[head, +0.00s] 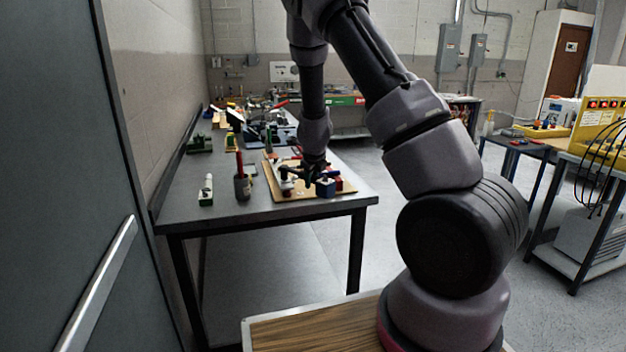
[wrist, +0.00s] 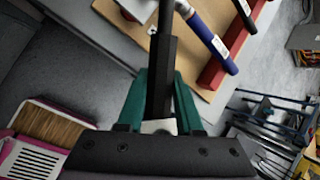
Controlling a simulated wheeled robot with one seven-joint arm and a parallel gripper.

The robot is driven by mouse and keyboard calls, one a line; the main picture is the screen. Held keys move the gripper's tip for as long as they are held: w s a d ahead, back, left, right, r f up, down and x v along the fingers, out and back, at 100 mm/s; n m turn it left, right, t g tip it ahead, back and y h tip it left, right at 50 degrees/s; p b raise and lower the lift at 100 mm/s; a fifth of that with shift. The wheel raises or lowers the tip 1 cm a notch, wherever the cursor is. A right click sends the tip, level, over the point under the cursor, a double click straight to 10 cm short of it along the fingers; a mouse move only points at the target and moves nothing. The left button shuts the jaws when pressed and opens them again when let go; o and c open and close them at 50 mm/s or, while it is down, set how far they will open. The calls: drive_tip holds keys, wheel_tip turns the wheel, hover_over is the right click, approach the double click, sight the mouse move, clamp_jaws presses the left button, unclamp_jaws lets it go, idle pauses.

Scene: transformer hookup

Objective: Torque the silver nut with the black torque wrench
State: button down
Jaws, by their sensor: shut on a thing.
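My gripper (wrist: 160,90) has green fingers that are shut on a long black bar (wrist: 161,70), which looks like the handle of the black torque wrench. The bar runs from between the fingers to the top of the wrist view, over a tan board (wrist: 190,62). In the head view my gripper (head: 314,168) is low over this board on the grey table, and its fingers are too small to make out. I cannot make out the silver nut in either view. The wrench's far end is out of the wrist view.
On the board are a blue cylinder (wrist: 212,42) and a red block (wrist: 222,62), close to the right of the bar. A dark cup (head: 242,187) and a small green-based item (head: 206,190) stand left of the board.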

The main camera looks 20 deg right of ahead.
drive_tip(key=shift+w+d+n+y, duration=0.5)
drive_tip(key=shift+w+d+n, duration=0.2)
drive_tip(key=shift+d+n, duration=0.2)
drive_tip(key=shift+d, duration=0.1)
drive_tip(key=shift+w+d+n+y, duration=0.5)
drive_tip(key=shift+w+d+n, duration=0.3)
drive_tip(key=shift+n, duration=0.2)
drive_tip(key=shift+w+d+n+y, duration=0.3)
drive_tip(key=shift+w+n, duration=0.2)
drive_tip(key=shift+w+d+n+y, duration=0.25)
drive_tip(key=shift+w+n+y, duration=0.05)
drive_tip(key=shift+w+n, duration=0.2)
